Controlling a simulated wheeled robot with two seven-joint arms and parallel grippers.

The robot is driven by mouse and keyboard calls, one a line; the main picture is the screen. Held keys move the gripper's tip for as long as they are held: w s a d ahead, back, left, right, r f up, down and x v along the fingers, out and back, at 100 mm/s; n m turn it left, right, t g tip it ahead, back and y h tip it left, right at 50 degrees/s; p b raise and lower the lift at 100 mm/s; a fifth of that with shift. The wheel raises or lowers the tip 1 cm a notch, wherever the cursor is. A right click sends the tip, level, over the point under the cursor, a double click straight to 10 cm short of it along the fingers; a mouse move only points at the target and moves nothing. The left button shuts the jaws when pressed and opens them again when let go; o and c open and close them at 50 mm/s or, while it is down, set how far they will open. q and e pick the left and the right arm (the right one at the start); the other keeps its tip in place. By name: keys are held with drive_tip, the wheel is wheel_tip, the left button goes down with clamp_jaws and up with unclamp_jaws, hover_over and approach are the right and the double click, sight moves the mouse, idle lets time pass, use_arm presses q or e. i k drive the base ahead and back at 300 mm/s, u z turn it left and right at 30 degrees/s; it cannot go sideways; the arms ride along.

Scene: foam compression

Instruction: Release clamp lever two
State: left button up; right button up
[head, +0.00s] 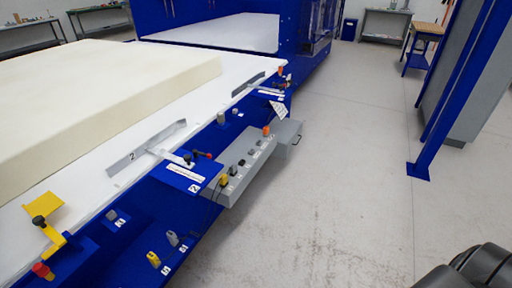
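Clamp lever two shows on the table's blue edge in the head view, with a red-tipped handle (205,154) beside a black knob. Its grey clamp bar (147,147) lies on the white table top next to a printed "2". A blue bracket (195,176) with a "2" label carries the lever. A thick cream foam block (95,90) lies on the table, apart from the bar. Neither of my grippers is in view. A dark rounded part, probably of my arm, shows at the bottom right corner, far from the lever.
A grey control box (254,160) with several knobs juts out beside the lever. A yellow clamp (45,218) sits at the near left, another clamp bar (249,84) at the far end. A blue post (440,110) stands at right. The grey floor (330,200) between is clear.

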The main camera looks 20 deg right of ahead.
sight(195, 154)
drive_tip(key=z, duration=3.25)
drive_tip(key=k, duration=0.7)
drive_tip(key=u, duration=1.5)
drive_tip(key=i, duration=0.5)
drive_tip(key=z, duration=0.05)
